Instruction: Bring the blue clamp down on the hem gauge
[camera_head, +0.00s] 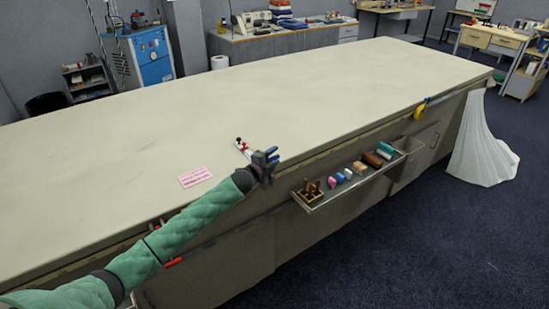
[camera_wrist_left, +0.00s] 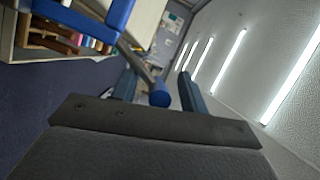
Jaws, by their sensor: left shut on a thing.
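The blue clamp (camera_head: 270,154) is held by my left gripper (camera_head: 264,165) at the table's front edge. In the left wrist view, a blue cylindrical part (camera_wrist_left: 159,95) sits between the two fingers of the left gripper (camera_wrist_left: 157,84), and a broad blue part of the clamp (camera_wrist_left: 112,12) shows at the upper left. A small white piece with red and black parts, which looks like the hem gauge (camera_head: 246,148), lies on the table just beyond the clamp. I cannot tell whether the clamp touches it. My right gripper is not in view.
The long cloth table (camera_head: 300,90) is mostly bare. A pink paper (camera_head: 195,177) lies left of the gauge. A shelf (camera_head: 325,198) with small coloured items hangs below the edge.

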